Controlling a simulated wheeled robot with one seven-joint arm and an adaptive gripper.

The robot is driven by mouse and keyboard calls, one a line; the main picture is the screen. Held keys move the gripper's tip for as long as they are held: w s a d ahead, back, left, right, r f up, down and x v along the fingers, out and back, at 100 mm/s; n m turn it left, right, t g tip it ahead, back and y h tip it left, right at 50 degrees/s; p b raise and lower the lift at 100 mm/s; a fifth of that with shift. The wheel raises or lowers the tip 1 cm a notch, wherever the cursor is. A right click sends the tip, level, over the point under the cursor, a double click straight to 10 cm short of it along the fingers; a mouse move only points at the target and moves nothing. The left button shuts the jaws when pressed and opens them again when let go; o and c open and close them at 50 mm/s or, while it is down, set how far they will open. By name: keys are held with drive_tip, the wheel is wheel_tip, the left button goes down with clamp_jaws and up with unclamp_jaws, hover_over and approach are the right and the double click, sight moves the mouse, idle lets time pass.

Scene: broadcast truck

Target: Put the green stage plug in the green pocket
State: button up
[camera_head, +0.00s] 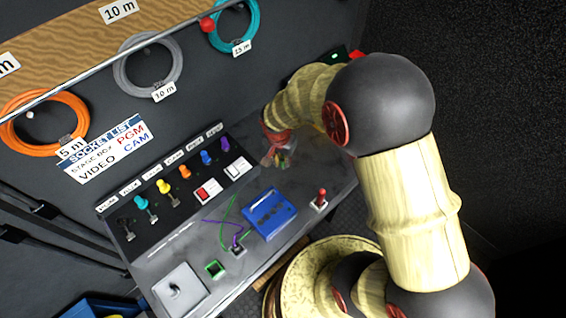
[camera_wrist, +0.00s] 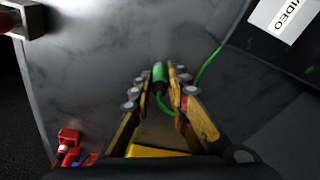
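The green stage plug (camera_wrist: 160,73) shows in the wrist view between my fingertips, with its green cable running off to the upper right. My gripper (camera_wrist: 161,72) looks shut on the plug, with a fingertip close against each side. In the head view my gripper (camera_head: 279,158) is over the far right part of the grey counter, and my arm partly hides that area. The green pocket (camera_head: 214,269) is a small green-rimmed square at the counter's front left, well away from my gripper. Whether the plug is clear of the counter cannot be told.
A blue box (camera_head: 269,214) stands mid-counter beside a small socket (camera_head: 238,250) with a purple cable. A red-topped lever (camera_head: 320,198) is to its right. A white switch plate (camera_head: 180,291) is left of the pocket. A row of coloured plugs (camera_head: 184,173) lines the back panel.

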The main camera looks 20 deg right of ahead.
clamp_jaws()
drive_tip(key=shift+r, duration=0.8)
drive_tip(key=s+d+r+p, duration=0.1)
drive_tip(key=s+r+p, duration=0.3)
drive_tip(key=s+r, duration=0.7)
drive_tip(key=s, duration=0.3)
drive_tip(key=shift+d+r, duration=0.2)
drive_tip(key=shift+d, duration=0.15)
